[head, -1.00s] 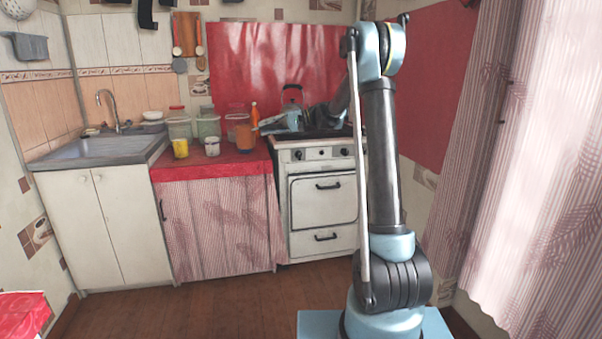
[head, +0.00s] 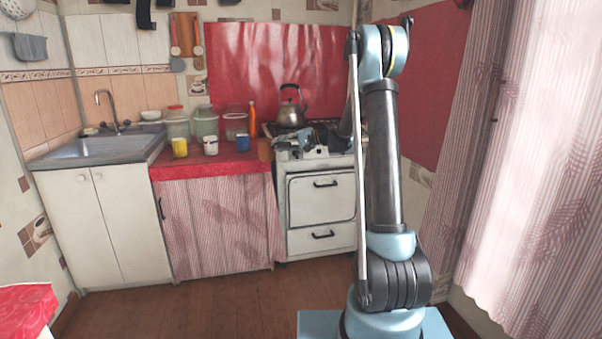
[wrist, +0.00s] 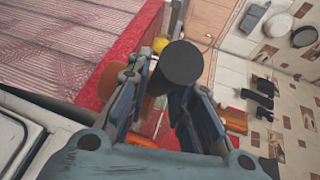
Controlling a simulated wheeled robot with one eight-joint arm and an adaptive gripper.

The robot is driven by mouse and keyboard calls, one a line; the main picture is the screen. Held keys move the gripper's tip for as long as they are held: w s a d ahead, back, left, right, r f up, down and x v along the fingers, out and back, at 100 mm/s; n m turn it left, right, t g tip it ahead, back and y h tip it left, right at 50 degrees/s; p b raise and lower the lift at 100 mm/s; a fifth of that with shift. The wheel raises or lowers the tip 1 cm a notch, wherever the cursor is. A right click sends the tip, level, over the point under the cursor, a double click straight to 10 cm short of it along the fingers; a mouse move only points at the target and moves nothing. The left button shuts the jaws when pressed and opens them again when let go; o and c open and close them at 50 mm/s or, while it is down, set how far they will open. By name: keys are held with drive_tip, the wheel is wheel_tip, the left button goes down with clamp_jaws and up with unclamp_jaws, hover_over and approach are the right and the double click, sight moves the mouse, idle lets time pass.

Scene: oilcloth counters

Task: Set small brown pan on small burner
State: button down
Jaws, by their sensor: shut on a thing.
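My gripper (head: 281,144) is over the front left part of the stove, at the edge of the red counter. It is shut on a black cylindrical handle, apparently the pan's, which shows between the fingers in the wrist view (wrist: 182,64). The small brown pan (head: 265,150) appears at the fingertips, by the gap between counter and stove, seen nearly edge-on. Its brown side also seems to show left of the fingers in the wrist view (wrist: 124,82). The stove top (head: 274,128) is partly hidden by my arm, and I cannot make out the small burner.
A metal kettle (head: 291,110) stands on the back of the stove. An orange bottle (head: 252,119) stands on the counter beside it. A blue cup (head: 243,143), a white cup (head: 210,146), a yellow cup (head: 180,148) and several jars stand to the left.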

drive_tip(key=w+d+f+m+t+h, duration=0.2)
drive_tip(key=d+f+m+t+h, duration=0.2)
drive_tip(key=d+f+m+t, duration=0.65)
drive_tip(key=s+d+f+h, duration=0.1)
drive_tip(key=d+h, duration=0.2)
drive_tip(key=d, duration=0.5)
drive_tip(key=s+d+f+m+h, duration=0.1)
drive_tip(key=s+d+h, duration=0.1)
drive_tip(key=d, duration=0.7)
drive_tip(key=shift+s+f+t+h, duration=0.25)
drive_tip(key=shift+t+h, duration=0.2)
drive_tip(key=shift+h, duration=0.25)
drive_tip(key=shift+m, duration=0.25)
